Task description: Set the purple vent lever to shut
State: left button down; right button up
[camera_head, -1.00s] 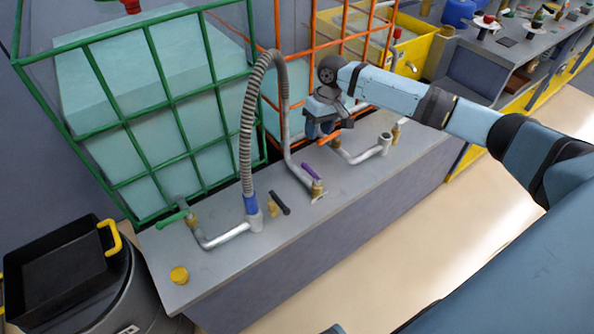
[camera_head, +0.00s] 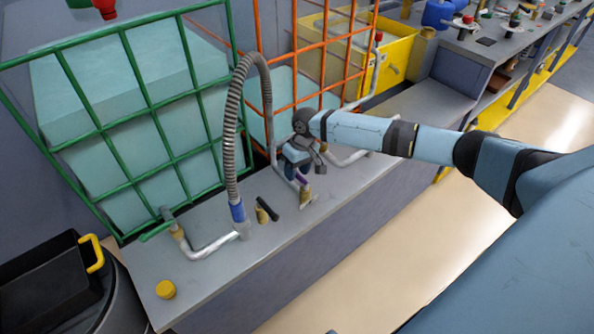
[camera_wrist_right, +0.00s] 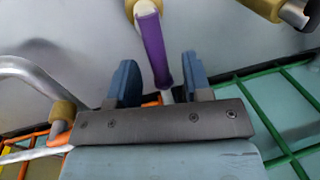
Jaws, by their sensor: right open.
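The purple vent lever (camera_head: 301,181) sits on a brass valve at the lower end of a bent grey pipe on the bench. My right gripper (camera_head: 294,168) is at this lever and partly hides it in the head view. In the right wrist view, the purple lever (camera_wrist_right: 153,52) reaches from its brass fitting down between the two blue fingers of my right gripper (camera_wrist_right: 159,72). My left gripper is not in view.
A black-handled valve (camera_head: 267,209) and a ribbed hose (camera_head: 231,130) stand left of the lever. A green-caged tank (camera_head: 120,110) and an orange cage (camera_head: 330,45) stand behind. A yellow cap (camera_head: 166,289) lies on the bench (camera_head: 225,270), whose front strip is clear.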

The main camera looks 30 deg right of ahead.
jog(key=shift+c, duration=0.3)
grip_shut()
